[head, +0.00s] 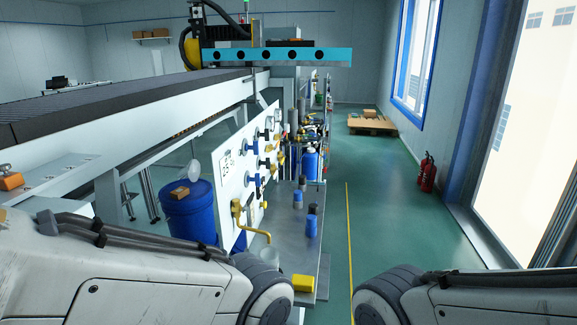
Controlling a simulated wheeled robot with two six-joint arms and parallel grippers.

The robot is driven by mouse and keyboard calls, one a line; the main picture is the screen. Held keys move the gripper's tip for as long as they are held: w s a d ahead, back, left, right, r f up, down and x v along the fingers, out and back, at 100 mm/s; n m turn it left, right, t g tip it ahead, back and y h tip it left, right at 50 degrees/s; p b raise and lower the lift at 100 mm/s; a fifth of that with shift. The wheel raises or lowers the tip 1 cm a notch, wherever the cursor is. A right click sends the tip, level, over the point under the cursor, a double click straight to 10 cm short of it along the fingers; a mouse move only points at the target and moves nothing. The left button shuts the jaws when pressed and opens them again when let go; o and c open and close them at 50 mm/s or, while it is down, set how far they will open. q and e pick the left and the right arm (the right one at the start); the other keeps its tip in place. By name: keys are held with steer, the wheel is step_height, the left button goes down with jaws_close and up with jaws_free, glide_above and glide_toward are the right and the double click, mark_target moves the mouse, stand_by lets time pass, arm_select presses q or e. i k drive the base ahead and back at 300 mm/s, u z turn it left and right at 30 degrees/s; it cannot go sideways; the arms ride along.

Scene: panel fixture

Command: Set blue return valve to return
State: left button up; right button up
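A white upright panel (228,172) stands left of centre, seen at a steep slant, with dark printed marks on its near part. Several small valves with blue and yellow handles stick out from it. A yellow lever with a bent pipe (237,208) is at the panel's near end. Both my arms show at the bottom, but neither gripper is in view.
A grey shelf (283,262) below the panel holds blue cylinders (312,222) and a yellow block (303,283). The green floor right of the yellow line is clear up to fire extinguishers (427,174) and a pallet (371,125).

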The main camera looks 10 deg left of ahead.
mark_target(257, 179)
steer(key=u, duration=0.15)
steer(key=i, duration=1.25)
steer(key=u, duration=0.35)
